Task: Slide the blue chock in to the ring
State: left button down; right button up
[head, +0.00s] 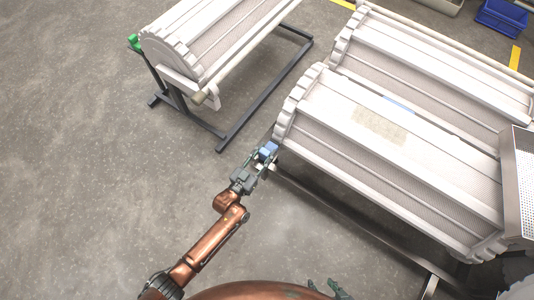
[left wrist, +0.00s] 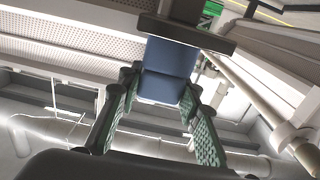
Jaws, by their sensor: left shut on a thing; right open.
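The blue chock (head: 267,150) is between the fingers of my left gripper (head: 262,158), which is shut on it. It lies at the lower left corner of the near white barrel, close beside the barrel's toothed end ring (head: 291,103). In the left wrist view the chock (left wrist: 168,68) shows as a blue block with a bend across it, between the green finger pads. Its far end meets a dark grey bar (left wrist: 180,33); I cannot tell whether they touch. My right gripper (head: 332,289) is open and empty at the bottom edge of the head view, partly cut off.
The near barrel (head: 390,160) rests on a dark frame, with another barrel (head: 430,65) behind it. A third barrel (head: 215,35) stands on a stand at the upper left. A perforated panel (head: 517,185) is at the right. The floor at the left is clear.

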pick_arm(q)
jog(key=c, duration=1.4)
grip_release()
jog(key=shift+w, duration=0.15)
jog(key=shift+o, duration=0.2)
jog(key=v, duration=1.2)
jog(key=shift+f, duration=0.1)
